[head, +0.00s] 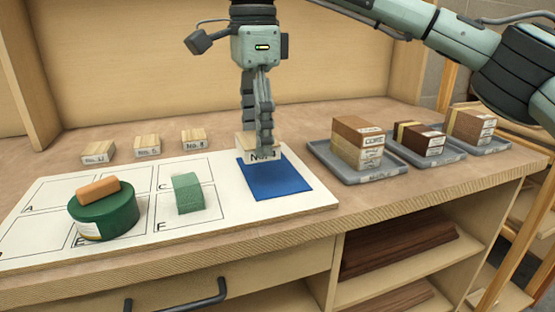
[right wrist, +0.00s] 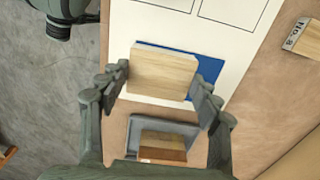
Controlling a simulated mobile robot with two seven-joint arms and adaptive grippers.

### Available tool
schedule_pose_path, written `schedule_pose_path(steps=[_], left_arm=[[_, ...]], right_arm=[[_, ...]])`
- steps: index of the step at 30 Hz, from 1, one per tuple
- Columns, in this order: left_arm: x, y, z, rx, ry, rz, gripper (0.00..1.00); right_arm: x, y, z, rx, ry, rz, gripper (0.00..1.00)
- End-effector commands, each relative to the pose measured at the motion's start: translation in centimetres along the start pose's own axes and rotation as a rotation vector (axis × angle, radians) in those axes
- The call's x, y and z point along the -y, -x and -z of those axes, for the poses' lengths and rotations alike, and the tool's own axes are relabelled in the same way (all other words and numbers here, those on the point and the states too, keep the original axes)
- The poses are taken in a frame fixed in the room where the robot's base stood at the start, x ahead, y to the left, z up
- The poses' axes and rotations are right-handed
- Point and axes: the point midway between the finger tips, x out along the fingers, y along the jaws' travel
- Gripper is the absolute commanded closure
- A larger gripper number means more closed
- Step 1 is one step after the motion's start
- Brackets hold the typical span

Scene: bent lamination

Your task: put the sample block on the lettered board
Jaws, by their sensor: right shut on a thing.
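My right gripper (head: 265,145) is shut on a pale wooden block (head: 248,154) with a "No." label, its number partly hidden. In the right wrist view my right gripper (right wrist: 163,92) has a finger on either side of this block (right wrist: 163,72). The block is over the back part of a blue patch (head: 277,182) on the white lettered board (head: 318,197); I cannot tell whether it touches. The board has outlined, lettered cells. A green round tin (head: 103,216) with an orange block (head: 98,190) on top and a green block (head: 188,193) stand on it. My left gripper is not in view.
Three pale labelled blocks (head: 147,145) lie behind the board. Three grey trays (head: 335,167) with stacked brown blocks stand to its right. The worktop has bare room between the blocks and the trays, and a front edge above open shelves.

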Motion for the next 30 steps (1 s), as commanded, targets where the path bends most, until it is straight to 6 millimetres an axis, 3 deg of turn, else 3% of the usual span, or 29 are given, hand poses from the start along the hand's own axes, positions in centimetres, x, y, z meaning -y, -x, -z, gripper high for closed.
schedule_pose_path(steps=[3,7,11,18,30], left_arm=[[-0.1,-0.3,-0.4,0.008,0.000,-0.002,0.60],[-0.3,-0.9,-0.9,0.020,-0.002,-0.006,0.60],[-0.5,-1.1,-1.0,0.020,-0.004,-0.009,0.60],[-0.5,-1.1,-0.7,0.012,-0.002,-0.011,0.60],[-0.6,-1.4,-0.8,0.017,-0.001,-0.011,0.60]], right_arm=[[0.4,-1.2,2.1,0.000,-0.002,-0.001,0.66],[0.7,-1.9,3.3,0.000,0.000,0.000,0.66],[0.7,-2.6,3.5,-0.001,0.002,-0.001,0.66],[0.7,-5.8,3.5,-0.001,-0.001,-0.001,0.66],[0.8,-6.5,3.5,0.000,0.000,0.001,0.66]])
